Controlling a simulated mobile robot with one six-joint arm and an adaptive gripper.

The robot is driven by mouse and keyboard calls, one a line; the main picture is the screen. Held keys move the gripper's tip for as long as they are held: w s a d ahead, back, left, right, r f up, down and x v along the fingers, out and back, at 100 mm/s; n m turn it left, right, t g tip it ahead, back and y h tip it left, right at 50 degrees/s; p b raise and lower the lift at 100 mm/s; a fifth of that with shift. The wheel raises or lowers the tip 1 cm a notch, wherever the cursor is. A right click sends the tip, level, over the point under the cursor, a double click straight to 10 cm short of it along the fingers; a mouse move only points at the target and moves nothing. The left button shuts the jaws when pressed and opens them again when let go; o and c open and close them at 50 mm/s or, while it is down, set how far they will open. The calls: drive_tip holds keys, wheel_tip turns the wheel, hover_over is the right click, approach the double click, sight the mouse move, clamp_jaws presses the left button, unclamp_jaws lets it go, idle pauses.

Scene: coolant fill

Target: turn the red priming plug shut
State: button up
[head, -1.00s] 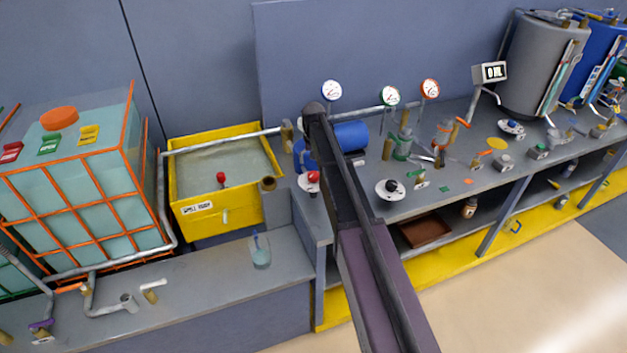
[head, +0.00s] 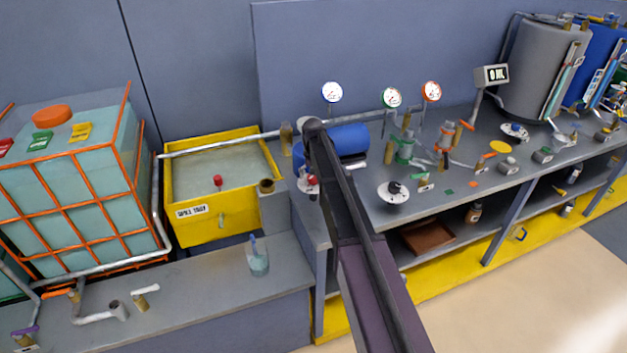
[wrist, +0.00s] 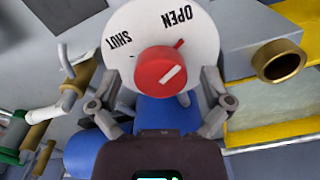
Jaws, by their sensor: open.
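The red priming plug (wrist: 160,72) sits on a round white dial (wrist: 135,28) marked OPEN and SHUT in the wrist view. Its small red pointer is on the OPEN side, away from the SHUT mark. My gripper (wrist: 161,103) is open, one finger to the left and one to the right of the plug, with gaps on both sides. I cannot tell how far the fingertips are from the dial. In the head view the plug (head: 312,181) shows beside my arm, which partly hides the dial and hides my gripper.
A blue cylinder (head: 345,140) lies behind my arm. A yellow tank (head: 208,232) with a brass-rimmed pipe end (head: 267,186) stands to the left. A second white dial with a black knob (head: 394,189) is to the right on the grey bench.

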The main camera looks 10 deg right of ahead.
idle(0.3)
drive_tip(key=c, duration=1.1)
drive_tip(key=shift+c, duration=0.2)
drive_tip(key=shift+n, duration=0.4)
drive_tip(key=n, duration=1)
drive_tip(key=shift+d+n, duration=0.1)
drive_tip(key=shift+n, duration=0.3)
drive_tip(key=n, duration=1.2)
drive_tip(key=shift+n, duration=0.3)
